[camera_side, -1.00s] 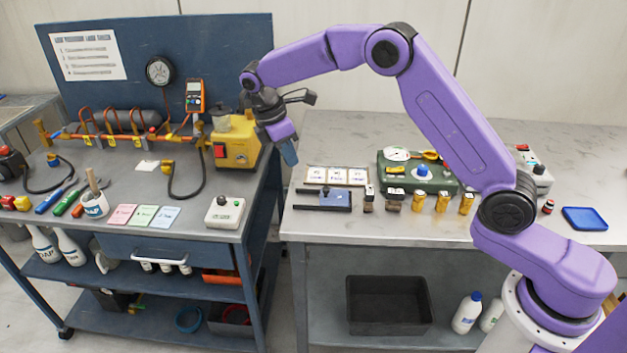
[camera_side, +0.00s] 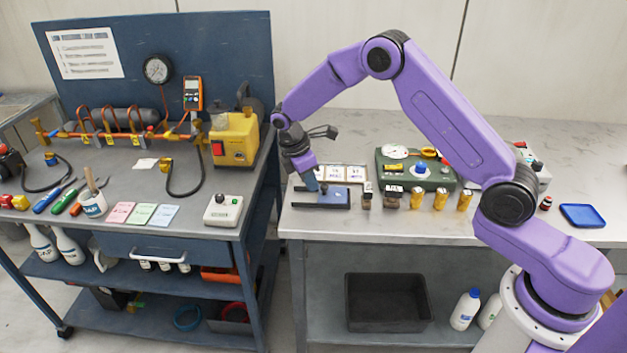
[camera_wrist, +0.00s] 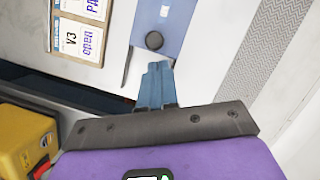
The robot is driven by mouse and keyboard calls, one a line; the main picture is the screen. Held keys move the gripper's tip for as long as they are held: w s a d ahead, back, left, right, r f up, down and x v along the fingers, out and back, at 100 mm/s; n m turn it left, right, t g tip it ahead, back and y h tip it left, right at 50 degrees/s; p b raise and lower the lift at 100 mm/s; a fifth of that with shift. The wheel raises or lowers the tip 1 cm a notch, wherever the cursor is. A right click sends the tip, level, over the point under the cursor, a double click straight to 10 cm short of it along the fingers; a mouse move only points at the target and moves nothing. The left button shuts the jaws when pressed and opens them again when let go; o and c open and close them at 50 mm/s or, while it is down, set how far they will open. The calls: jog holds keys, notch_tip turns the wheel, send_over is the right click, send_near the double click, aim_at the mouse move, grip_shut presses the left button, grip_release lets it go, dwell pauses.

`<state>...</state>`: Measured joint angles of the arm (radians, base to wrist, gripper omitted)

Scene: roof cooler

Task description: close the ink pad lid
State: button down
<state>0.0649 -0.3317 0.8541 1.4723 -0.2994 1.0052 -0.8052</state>
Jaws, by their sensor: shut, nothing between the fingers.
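The ink pad, which I take to be the low black-railed unit (camera_side: 293,205) at the left of the pale bench, carries a blue sliding lid (camera_side: 336,197). The lid sits toward the right part of the rails, and the left part of the rails is uncovered. In the wrist view the blue lid (camera_wrist: 166,17) has a dark round knob (camera_wrist: 154,41). My gripper (camera_side: 312,186) points down just left of the knob, low over the unit. Its blue fingers (camera_wrist: 156,70) are shut and empty beside the knob; I cannot tell whether they touch it.
Framed white cards (camera_side: 343,173) lie behind the pad. Several small stamps and brass cylinders (camera_side: 417,199) stand to its right, before a green box (camera_side: 400,180) with a gauge. A yellow machine (camera_side: 235,138) stands on the blue cart to the left, across a gap.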

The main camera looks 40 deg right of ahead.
aim_at(330, 195)
jog(key=shift+s+d, duration=0.1)
jog(key=shift+d, duration=0.3)
jog(key=shift+s+d+f, duration=0.15)
jog(key=shift+s+d, duration=0.65)
jog(key=shift+d, duration=0.3)
